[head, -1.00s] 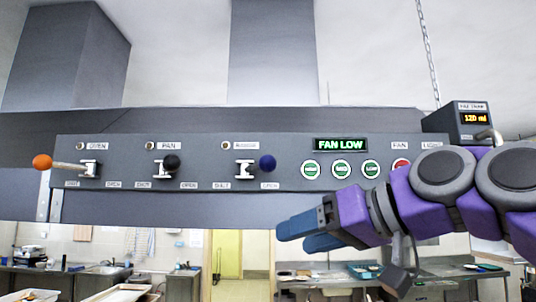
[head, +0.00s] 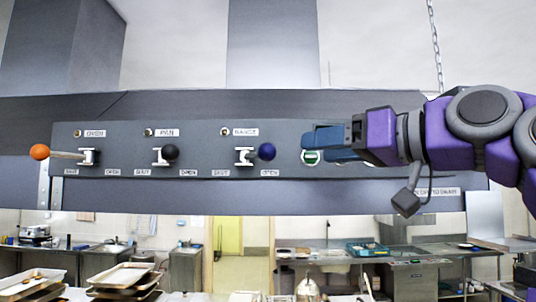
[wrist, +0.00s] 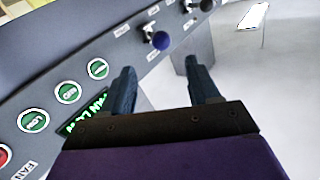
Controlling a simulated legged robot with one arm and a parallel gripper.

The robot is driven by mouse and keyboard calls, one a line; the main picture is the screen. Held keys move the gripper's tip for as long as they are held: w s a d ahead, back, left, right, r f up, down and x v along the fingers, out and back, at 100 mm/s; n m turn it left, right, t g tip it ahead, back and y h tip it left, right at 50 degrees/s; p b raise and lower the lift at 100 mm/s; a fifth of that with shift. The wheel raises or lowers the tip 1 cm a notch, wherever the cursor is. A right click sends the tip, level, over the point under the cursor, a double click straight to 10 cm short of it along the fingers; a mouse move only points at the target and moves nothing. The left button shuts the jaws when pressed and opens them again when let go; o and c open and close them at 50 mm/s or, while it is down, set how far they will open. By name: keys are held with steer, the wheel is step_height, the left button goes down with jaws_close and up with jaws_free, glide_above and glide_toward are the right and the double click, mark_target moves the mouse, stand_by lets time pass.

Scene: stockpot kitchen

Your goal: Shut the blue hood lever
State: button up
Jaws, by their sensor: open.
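The blue-knobbed lever (head: 266,151) sits on the grey hood panel under the RANGE label. Its knob is on the right of its white bracket, above the OPEN label, with SHUT at the left. My gripper (head: 312,146) is just to the right of the knob, at about its height, apart from it and in front of the panel buttons. In the wrist view the blue knob (wrist: 161,40) shows beyond the gap between my two spread fingers (wrist: 160,70). My gripper is open and empty.
The orange lever (head: 40,152) points left above SHUT. The black lever (head: 170,152) under PAN is left of the blue one. Green fan buttons (wrist: 67,93) and the lit fan display (wrist: 88,115) lie beside my gripper. The space below the panel is free.

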mark_target(274, 153)
steer(key=p+x, duration=0.2)
steer(key=x, duration=1.1)
steer(key=shift+w+a+f, duration=0.1)
steer(key=shift+a, duration=0.1)
jaws_close()
